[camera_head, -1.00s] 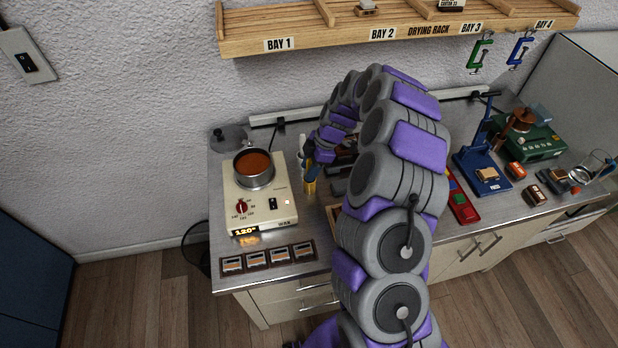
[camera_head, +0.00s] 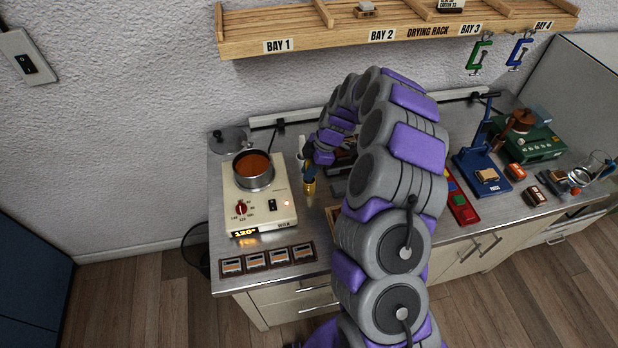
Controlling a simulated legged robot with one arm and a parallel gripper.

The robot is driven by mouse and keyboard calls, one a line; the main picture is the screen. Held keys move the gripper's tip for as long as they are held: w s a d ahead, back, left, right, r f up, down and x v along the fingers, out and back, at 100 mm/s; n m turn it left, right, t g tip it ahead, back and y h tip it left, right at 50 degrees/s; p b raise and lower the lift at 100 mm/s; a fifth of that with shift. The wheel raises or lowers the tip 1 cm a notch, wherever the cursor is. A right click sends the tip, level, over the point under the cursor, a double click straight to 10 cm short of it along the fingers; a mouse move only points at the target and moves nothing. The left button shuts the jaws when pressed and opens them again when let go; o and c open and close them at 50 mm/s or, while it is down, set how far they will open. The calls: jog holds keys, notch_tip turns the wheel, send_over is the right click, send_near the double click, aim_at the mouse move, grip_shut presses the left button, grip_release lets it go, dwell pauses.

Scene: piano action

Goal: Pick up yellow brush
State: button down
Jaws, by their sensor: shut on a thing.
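A small upright thing with a yellow lower end, the yellow brush (camera_head: 309,188), shows just right of the hot plate on the bench. My gripper (camera_head: 308,168) reaches down to it from above and is shut on it. The fingers are small and dark here, and my arm hides much of the area to the right. I cannot tell whether the brush's lower end touches the bench.
The hot plate (camera_head: 262,213) with a pot of brown liquid (camera_head: 254,168) stands close on the left. A blue press (camera_head: 481,172) and red tray (camera_head: 461,207) are right of my arm. The drying rack (camera_head: 340,40) hangs above.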

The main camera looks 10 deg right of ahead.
notch_tip(320, 180, up, 10)
jog(key=shift+r+p, duration=0.1)
jog(key=shift+p, duration=0.35)
jog(key=shift+a, duration=0.1)
dwell(0.8)
jog(key=shift+s+f+m+t+h+b, duration=0.35)
jog(key=shift+s+m+t+h, duration=0.5)
jog(key=shift+m, duration=2.15)
jog(key=shift+s+f+m+t+h+b, duration=0.3)
jog(key=shift+s+f+m+t+h, duration=0.45)
jog(key=shift+m, duration=2.25)
jog(key=shift+s+f+m+t+h+b, duration=0.25)
jog(key=shift+s+m+t+h, duration=0.6)
jog(key=shift+m, duration=2.15)
jog(key=shift+s+r+g+y, duration=0.1)
jog(key=shift+s+g+y, duration=0.1)
jog(key=shift+g+y, duration=0.05)
